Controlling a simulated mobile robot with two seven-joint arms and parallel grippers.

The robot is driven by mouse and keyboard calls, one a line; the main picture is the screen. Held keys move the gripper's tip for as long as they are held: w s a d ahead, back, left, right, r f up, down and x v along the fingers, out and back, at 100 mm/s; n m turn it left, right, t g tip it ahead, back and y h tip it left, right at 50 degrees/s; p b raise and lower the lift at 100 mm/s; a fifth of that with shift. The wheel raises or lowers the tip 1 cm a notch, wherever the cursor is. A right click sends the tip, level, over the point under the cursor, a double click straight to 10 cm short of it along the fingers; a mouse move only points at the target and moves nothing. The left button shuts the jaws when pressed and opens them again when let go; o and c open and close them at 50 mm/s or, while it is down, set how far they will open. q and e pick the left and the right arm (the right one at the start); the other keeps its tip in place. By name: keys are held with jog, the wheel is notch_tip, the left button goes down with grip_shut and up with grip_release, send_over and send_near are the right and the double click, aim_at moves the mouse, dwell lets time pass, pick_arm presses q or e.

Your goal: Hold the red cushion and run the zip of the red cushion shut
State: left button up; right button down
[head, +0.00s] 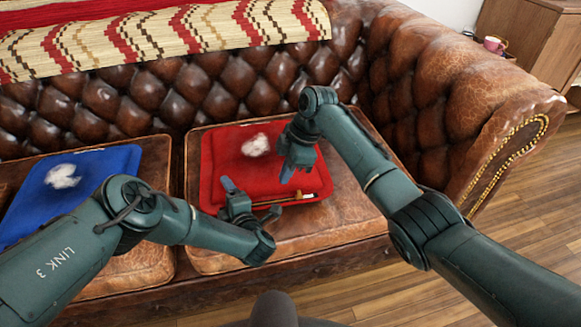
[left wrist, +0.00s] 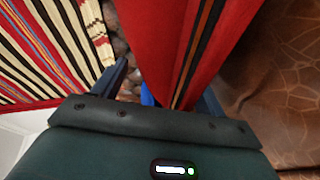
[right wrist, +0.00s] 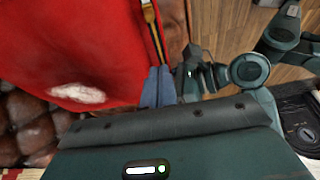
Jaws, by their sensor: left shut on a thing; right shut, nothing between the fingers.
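The red cushion (head: 228,150) lies on the right seat of the brown leather sofa, with a white fluffy patch (head: 256,145) on top. Its zip (head: 299,197) shows as a dark and brass strip along the near edge; it also shows in the left wrist view (left wrist: 198,45) and the right wrist view (right wrist: 153,30). My left gripper (head: 231,192) is shut on the cushion at its near left part, with red cloth between the fingers. My right gripper (head: 287,173) is shut and empty above the near right part. Whether its tips touch the zip is unclear.
A blue cushion (head: 98,170) with a white patch lies on the left seat. A striped blanket (head: 150,45) drapes over the sofa back. The sofa's right arm (head: 455,100) rises beside the seat. A wooden cabinet (head: 545,40) stands at the far right.

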aim_at(306, 197)
pick_arm(q)
jog(key=shift+f, duration=0.1)
pick_arm(e)
jog(key=x, duration=0.6)
jog(key=shift+r, duration=0.1)
jog(key=d, duration=0.3)
jog(key=shift+w+f, duration=0.2)
jog(key=shift+f, duration=0.05)
jog(key=shift+d, duration=0.45)
jog(key=shift+w, duration=0.1)
pick_arm(q)
jog(key=shift+a, duration=0.1)
pick_arm(e)
jog(key=shift+w+d, duration=0.15)
jog(key=shift+d, duration=1.05)
jog(key=shift+w+d, duration=0.15)
jog(key=shift+d, duration=1.05)
jog(key=shift+a, duration=0.1)
